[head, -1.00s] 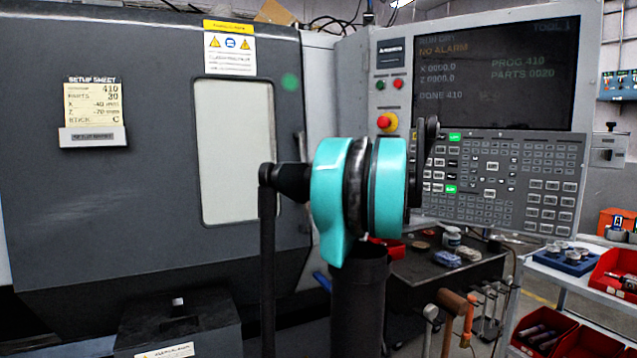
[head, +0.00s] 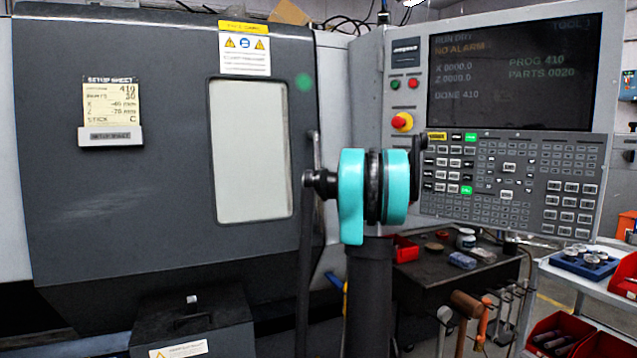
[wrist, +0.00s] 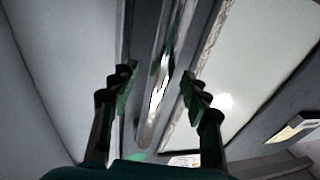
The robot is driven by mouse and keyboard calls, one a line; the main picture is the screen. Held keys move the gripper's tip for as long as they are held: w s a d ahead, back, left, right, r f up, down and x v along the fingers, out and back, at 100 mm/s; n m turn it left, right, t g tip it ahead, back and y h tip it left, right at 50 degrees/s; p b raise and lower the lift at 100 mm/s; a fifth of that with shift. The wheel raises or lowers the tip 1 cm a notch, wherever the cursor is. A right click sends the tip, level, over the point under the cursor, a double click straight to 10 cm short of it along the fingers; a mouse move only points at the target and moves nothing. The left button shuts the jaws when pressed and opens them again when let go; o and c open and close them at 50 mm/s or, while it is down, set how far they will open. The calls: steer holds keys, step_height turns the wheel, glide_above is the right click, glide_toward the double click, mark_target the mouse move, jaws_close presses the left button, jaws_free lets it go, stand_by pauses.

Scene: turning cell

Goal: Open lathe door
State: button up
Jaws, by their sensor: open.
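The lathe door (head: 160,190) is a large dark grey panel with a pale window (head: 252,150), and it stands shut. Its upright bar handle (head: 316,150) is at the door's right edge, partly hidden by my arm. In the wrist view the handle (wrist: 158,90) is a long pale metal bar running between my two dark, stepped fingers. My gripper (wrist: 157,72) is open, with a gap showing between the bar and each finger. I cannot tell whether the bar is fully within the fingers' reach. In the head view my arm hides the gripper.
The control panel (head: 508,185) with its screen stands right of the door. Below it is a dark bench (head: 460,275) with small items and hanging hammers. A white cart (head: 560,280) with red bins is at the right. A dark box (head: 190,325) stands below the door.

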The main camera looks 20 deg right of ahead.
steer(key=shift+x, duration=1.3)
steer(key=shift+c, duration=0.4)
jaws_close()
